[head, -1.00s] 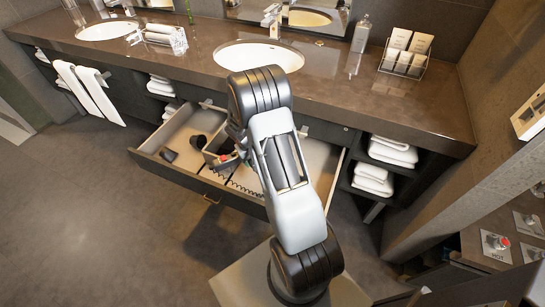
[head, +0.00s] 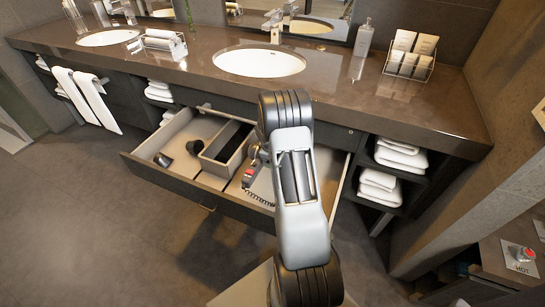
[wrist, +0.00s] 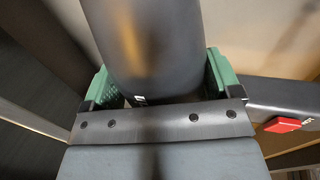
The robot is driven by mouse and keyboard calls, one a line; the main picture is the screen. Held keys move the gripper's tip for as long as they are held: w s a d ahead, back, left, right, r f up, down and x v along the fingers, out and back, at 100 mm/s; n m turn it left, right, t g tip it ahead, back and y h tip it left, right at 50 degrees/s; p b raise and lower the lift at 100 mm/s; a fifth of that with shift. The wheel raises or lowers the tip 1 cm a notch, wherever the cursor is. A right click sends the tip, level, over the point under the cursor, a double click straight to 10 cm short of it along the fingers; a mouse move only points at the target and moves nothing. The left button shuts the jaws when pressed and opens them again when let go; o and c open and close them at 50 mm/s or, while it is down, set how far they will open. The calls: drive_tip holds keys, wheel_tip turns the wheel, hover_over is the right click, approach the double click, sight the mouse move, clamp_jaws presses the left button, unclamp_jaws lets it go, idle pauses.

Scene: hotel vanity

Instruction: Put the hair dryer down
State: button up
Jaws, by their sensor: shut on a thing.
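The hair dryer (wrist: 145,45) is dark grey, and its barrel fills the space between the green fingers of my gripper (wrist: 158,82). The gripper is shut on the barrel. The handle (wrist: 275,100) with a red switch (wrist: 283,125) extends to the right in the wrist view. In the head view, my arm hides most of the dryer; its red part (head: 248,173) and a coiled cord (head: 258,196) show over the open drawer (head: 185,189), right of a grey divided box (head: 207,163). I cannot tell whether the dryer touches the drawer floor.
Two small black items (head: 162,160) (head: 194,147) lie in the drawer's left part. The brown counter (head: 355,105) with a sink (head: 259,61) overhangs the drawer's back. Folded towels (head: 378,184) sit on shelves to the right.

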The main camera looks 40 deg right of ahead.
drive_tip(key=shift+f+b, duration=2.3)
drive_tip(key=shift+f, duration=0.8)
drive_tip(key=shift+f+b, duration=0.4)
drive_tip(key=shift+f, duration=0.1)
drive_tip(key=o, duration=1.1)
drive_tip(key=shift+o, duration=0.8)
drive_tip(key=shift+f, duration=0.1)
drive_tip(key=p+v, duration=0.2)
drive_tip(key=v, duration=1.2)
drive_tip(key=shift+p, duration=0.35)
drive_tip(key=shift+s, duration=0.1)
